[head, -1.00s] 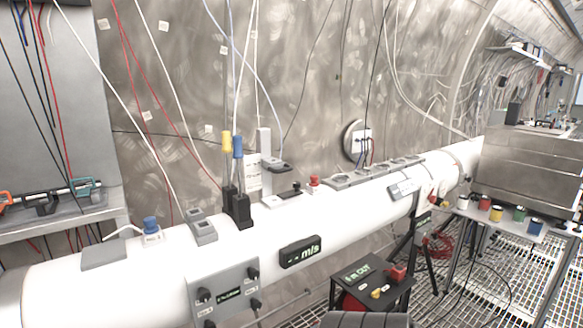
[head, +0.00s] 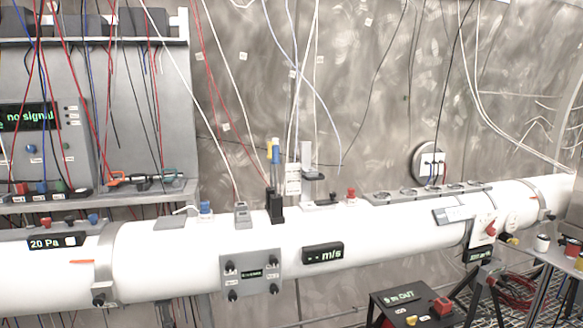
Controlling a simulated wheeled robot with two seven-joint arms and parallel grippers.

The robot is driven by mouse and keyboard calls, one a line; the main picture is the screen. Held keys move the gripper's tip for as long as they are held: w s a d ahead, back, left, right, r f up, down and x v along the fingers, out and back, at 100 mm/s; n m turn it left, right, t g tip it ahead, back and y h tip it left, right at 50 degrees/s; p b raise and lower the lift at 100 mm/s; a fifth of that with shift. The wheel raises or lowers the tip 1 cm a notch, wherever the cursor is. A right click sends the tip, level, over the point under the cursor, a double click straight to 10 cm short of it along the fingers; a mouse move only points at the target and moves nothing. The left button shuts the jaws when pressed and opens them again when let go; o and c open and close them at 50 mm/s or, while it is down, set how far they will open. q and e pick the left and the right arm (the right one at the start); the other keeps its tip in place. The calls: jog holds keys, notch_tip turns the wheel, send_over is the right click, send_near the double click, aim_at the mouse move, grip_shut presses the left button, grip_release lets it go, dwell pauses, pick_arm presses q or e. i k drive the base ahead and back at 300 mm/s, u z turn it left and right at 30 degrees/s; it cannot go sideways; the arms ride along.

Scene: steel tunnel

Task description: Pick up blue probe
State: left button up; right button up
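The blue probe (head: 276,152) stands upright in a black holder (head: 276,208) on top of the white pipe. It has a blue handle and a thin cable running up from it. A yellow-topped probe (head: 269,148) stands right beside it on the left, partly overlapped by it. Neither of my grippers shows in the head view, so nothing is seen touching the probe.
The large white pipe (head: 380,238) crosses the view. A grey stand (head: 307,160) rises just right of the probes. Hanging cables cross the space around them. A shelf with clamps (head: 145,180) is at left, and a black box (head: 410,300) stands below right.

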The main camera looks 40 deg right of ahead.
aim_at(275, 160)
jog(key=z, duration=2.25)
jog(key=i, duration=0.5)
